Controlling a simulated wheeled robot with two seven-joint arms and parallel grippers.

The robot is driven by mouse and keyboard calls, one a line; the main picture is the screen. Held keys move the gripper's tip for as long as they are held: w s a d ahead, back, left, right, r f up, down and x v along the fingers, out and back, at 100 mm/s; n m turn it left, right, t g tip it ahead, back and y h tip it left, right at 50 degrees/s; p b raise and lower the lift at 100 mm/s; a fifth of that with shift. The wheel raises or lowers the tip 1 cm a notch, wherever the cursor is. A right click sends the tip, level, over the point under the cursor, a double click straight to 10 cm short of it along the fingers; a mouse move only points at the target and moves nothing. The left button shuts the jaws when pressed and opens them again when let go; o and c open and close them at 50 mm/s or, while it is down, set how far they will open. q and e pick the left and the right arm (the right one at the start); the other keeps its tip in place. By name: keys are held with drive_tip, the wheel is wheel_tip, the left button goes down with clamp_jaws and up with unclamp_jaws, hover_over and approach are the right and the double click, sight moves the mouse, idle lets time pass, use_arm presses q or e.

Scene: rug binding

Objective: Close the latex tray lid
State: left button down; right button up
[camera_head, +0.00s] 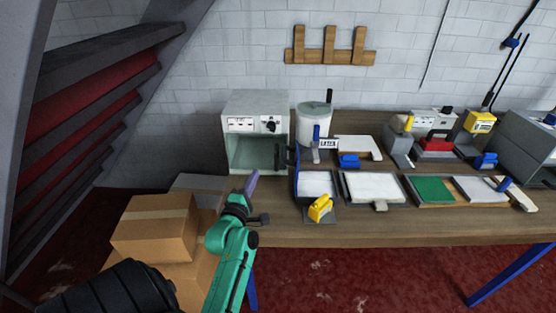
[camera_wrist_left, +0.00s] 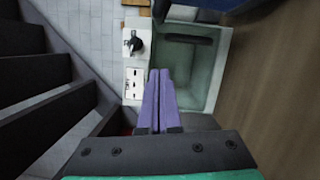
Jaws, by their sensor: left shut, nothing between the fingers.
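The latex tray (camera_head: 318,185) sits near the front of the bench, right of the white cabinet, with a pale white inside showing. A thin dark blue panel (camera_head: 296,178), which looks like its lid, stands upright along the tray's left side. A dark blue surface also shows at the top of the left wrist view (camera_wrist_left: 225,4), probably the same panel. My left gripper (camera_head: 252,182) has purple fingers, pressed together and empty. It is left of the tray and the panel, in front of the cabinet, touching neither. The fingers fill the middle of the left wrist view (camera_wrist_left: 160,75). My right gripper is not seen.
The white cabinet (camera_head: 254,108) has an open front and a dark handle at its right. A yellow clamp-like object (camera_head: 320,208) sits at the tray's front edge. A white-filled tray (camera_head: 375,188) stands to the right. Cardboard boxes (camera_head: 153,228) are stacked at left.

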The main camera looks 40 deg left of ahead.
use_arm(q)
drive_tip(key=w+r+b, duration=0.1)
drive_tip(key=w+b, duration=0.1)
drive_tip(key=w, duration=0.8)
drive_tip(key=shift+a, duration=0.1)
